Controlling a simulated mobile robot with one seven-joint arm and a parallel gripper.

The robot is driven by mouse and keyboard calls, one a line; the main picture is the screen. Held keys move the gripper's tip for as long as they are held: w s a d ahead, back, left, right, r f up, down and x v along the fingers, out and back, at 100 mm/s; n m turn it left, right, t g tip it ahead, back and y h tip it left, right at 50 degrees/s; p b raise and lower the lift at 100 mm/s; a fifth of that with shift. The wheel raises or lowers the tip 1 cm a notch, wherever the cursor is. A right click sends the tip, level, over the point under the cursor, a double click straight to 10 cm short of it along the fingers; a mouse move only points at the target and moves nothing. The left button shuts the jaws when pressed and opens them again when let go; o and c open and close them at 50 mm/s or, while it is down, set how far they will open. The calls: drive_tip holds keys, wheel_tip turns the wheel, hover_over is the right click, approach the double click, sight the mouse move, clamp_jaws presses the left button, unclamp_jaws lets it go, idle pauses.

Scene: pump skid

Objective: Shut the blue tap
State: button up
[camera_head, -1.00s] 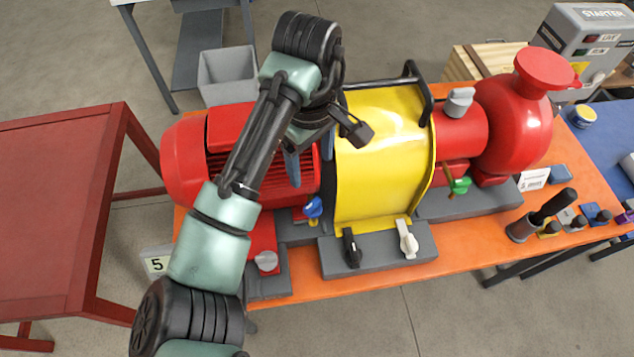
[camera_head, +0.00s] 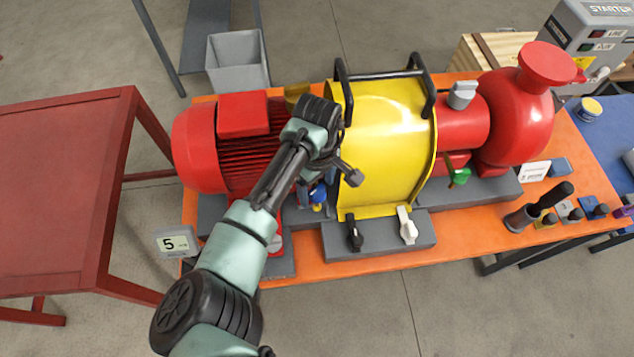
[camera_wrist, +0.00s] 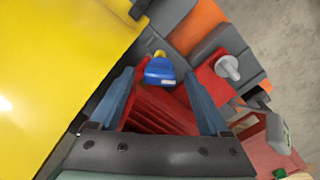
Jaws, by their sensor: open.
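The blue tap (camera_wrist: 160,71) shows in the wrist view, between and just beyond the fingertips, with a bit of yellow behind its blue handle. In the head view the blue tap (camera_head: 318,194) is partly hidden by my wrist, low between the red motor and the yellow guard. My gripper (camera_wrist: 166,76) is open and empty, its two blue-grey fingers on either side of the tap with no clear contact. In the head view the fingers are mostly hidden below my wrist.
The yellow guard (camera_head: 390,150) with black handles stands close beside my wrist. The red motor (camera_head: 205,150) is on the left. A black tap (camera_head: 354,236), a white tap (camera_head: 407,228) and a green tap (camera_head: 459,177) are nearby. A grey bin (camera_head: 238,65) stands behind.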

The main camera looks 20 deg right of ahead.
clamp_jaws()
idle(0.4)
drive_tip(key=shift+s+r+m+p, duration=0.15)
drive_tip(key=shift+m+p, duration=0.35)
drive_tip(key=shift+p, duration=0.35)
drive_tip(key=shift+m+p, duration=0.4)
drive_tip(key=shift+m, duration=0.1)
drive_tip(key=shift+w+m+p, duration=0.2)
drive_tip(key=shift+m+p, duration=0.1)
drive_tip(key=shift+m, duration=2.3)
unclamp_jaws()
